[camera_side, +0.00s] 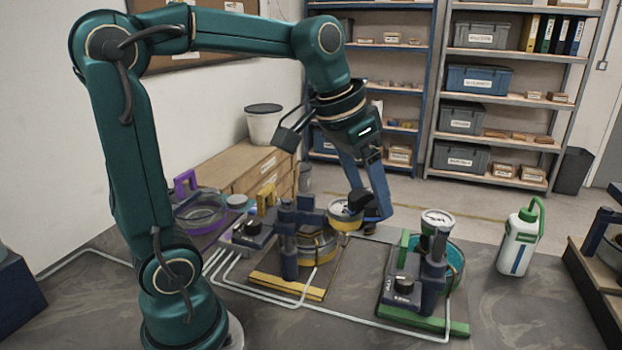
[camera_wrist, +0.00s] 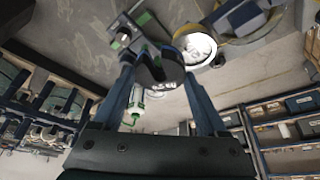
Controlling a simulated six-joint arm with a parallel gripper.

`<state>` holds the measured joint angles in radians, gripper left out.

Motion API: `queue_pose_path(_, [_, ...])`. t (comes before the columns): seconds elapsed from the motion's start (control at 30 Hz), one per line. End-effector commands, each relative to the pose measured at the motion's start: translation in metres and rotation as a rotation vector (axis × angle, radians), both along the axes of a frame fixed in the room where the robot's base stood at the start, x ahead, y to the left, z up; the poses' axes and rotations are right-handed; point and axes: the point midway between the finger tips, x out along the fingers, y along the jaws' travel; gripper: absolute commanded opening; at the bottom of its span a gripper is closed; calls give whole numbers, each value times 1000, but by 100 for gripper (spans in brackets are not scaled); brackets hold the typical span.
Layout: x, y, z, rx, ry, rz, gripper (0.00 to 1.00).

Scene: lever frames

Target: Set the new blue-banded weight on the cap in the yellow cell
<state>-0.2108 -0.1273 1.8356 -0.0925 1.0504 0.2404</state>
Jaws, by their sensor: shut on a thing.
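My gripper (camera_side: 366,208) is low beside the yellow cell, and its blue fingers are shut on a dark round-sided thing. In the wrist view this dark weight (camera_wrist: 160,69) sits between the fingers; its band colour does not show clearly. The yellow cell has yellow base strips (camera_side: 288,286), a dark clamp post (camera_side: 289,250) and a round amber-tinted vessel (camera_side: 320,247).
A purple cell (camera_side: 203,216) is at left. A white bottle (camera_side: 518,242) stands at right. White tubes cross the bench; bare bench lies in front.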

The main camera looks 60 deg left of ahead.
Motion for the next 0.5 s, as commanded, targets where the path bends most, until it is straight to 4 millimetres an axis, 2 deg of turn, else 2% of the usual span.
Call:
queue_pose_path(0.33, [1, 0, 2, 0, -5, -1, 0])
queue_pose_path(0.5, [2, 0, 13, 1, -7, -1, 0])
